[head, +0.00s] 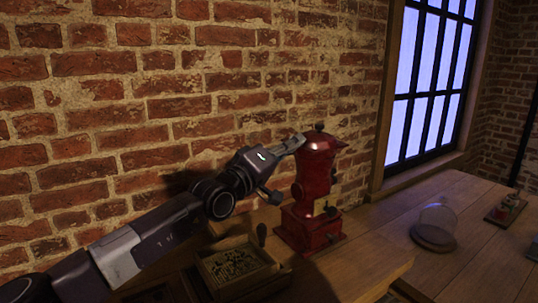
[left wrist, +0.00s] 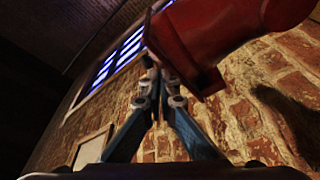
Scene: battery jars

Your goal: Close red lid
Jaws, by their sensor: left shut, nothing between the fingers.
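A red device (head: 313,175) with a faceted body and a square base stands on the wooden table by the brick wall. Its red top part (head: 321,142), which looks like the lid, carries a small dark knob. I cannot tell whether it is fully closed. My left gripper (head: 299,141) is shut and empty, with its tips at the left side of this top part. In the left wrist view my shut fingers (left wrist: 158,67) are beside the red device (left wrist: 215,40), which fills the upper right. I cannot tell whether they touch it. My right gripper is out of view.
A shallow wooden box (head: 237,268) with a patterned inside lies left of the red device's base. A glass dome on a round dark base (head: 433,238) stands to the right. The brick wall (head: 130,110) is close behind my left arm.

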